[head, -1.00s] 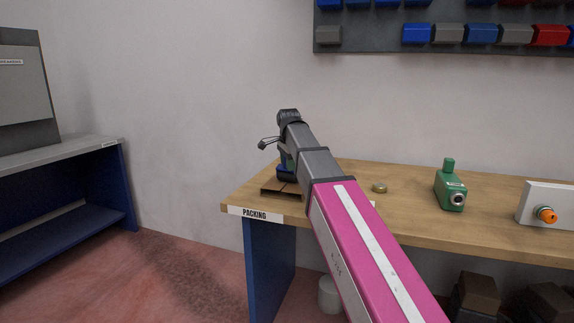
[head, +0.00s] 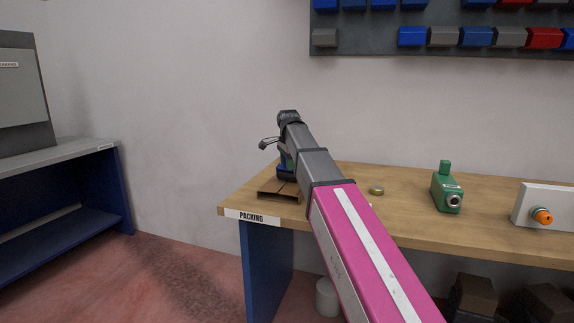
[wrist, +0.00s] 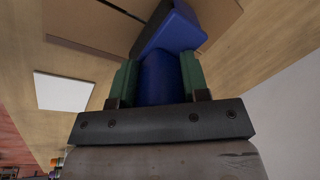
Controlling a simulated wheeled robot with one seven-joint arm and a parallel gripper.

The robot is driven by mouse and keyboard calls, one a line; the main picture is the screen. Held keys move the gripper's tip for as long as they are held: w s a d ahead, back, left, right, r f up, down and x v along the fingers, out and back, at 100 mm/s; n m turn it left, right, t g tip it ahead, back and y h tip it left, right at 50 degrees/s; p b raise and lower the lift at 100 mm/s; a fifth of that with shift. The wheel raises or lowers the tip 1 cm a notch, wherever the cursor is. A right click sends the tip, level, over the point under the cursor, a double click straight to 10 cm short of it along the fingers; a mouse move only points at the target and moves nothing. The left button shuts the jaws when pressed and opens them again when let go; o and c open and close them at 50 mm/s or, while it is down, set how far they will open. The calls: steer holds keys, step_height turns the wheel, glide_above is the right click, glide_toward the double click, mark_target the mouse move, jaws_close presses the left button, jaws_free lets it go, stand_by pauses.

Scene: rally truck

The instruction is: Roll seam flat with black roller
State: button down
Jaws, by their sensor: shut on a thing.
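My gripper (wrist: 155,82) is shut on a blue tool (wrist: 168,78), with one green finger on each side of it in the wrist view. The tool's far end is a wider blue block with a dark strip along its edge. I cannot clearly make out a black roller. Brown cardboard (wrist: 100,25) lies on the bench beyond the tool, with a dark gap or line running near the blue block. In the head view the cardboard (head: 279,192) is at the bench's left end. The arm hides most of the gripper there. I cannot tell whether tool and cardboard touch.
The wooden bench (head: 405,211) also holds a small round brass-coloured item (head: 376,190), a green device (head: 446,189) and a white box with an orange knob (head: 543,205). A white square (wrist: 63,91) lies near the cardboard. A bin rack (head: 443,36) hangs above.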

steer(key=shift+r, duration=0.1)
steer(key=shift+r, duration=1.4)
steer(key=shift+r, duration=0.1)
step_height(320, 180, up, 4)
steer(key=shift+r, duration=0.65)
steer(key=shift+s, duration=0.1)
